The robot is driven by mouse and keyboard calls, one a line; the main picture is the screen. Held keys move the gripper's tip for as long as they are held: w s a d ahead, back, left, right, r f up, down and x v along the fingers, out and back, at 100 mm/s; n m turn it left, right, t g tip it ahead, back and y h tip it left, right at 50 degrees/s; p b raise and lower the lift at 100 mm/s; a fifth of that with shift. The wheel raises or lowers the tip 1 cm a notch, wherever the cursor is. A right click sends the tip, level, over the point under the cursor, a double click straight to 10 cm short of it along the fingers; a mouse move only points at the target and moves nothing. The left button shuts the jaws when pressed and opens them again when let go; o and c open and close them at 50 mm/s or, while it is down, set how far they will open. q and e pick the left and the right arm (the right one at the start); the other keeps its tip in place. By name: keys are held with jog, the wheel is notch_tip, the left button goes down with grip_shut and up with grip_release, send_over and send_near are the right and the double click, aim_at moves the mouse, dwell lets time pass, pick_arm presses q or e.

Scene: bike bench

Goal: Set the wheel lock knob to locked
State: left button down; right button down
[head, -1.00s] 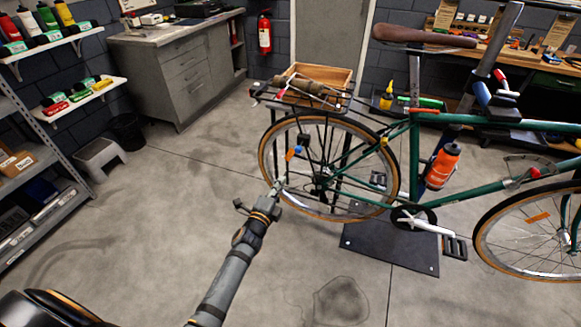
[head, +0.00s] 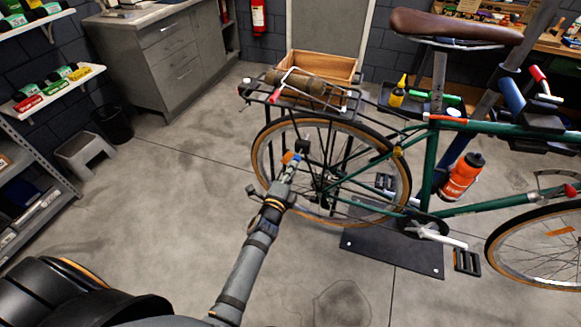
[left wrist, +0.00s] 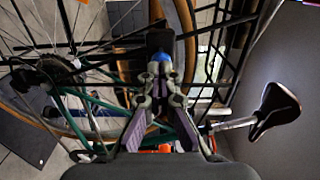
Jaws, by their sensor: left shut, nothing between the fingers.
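The bike's rear wheel (head: 398,190) stands upright in the head view, with a tan tyre. A small black block (head: 303,146) sits at its left side, with a small blue part just below it. In the left wrist view the black block (left wrist: 160,38) and the blue part, which looks like the lock knob (left wrist: 161,57), are straight ahead of the fingers. My left gripper (head: 291,168) is shut and empty, with its tips (left wrist: 160,78) at or very close to the blue part; contact cannot be told. The knob's setting cannot be read. My right gripper is out of view.
The green bike frame (head: 431,165) and rear rack (head: 265,95) are close to the arm. A wooden box (head: 322,66) stands behind the rack. A dark floor plate (head: 385,252) lies under the bike. The floor at left is clear; a grey stool (head: 85,155) stands farther off.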

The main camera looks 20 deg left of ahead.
aim_at(297, 158)
pick_arm(q)
jog(key=w, duration=0.2)
jog(key=shift+w+d+r, duration=0.1)
jog(key=shift+w+r, duration=0.1)
jog(key=shift+w, duration=0.2)
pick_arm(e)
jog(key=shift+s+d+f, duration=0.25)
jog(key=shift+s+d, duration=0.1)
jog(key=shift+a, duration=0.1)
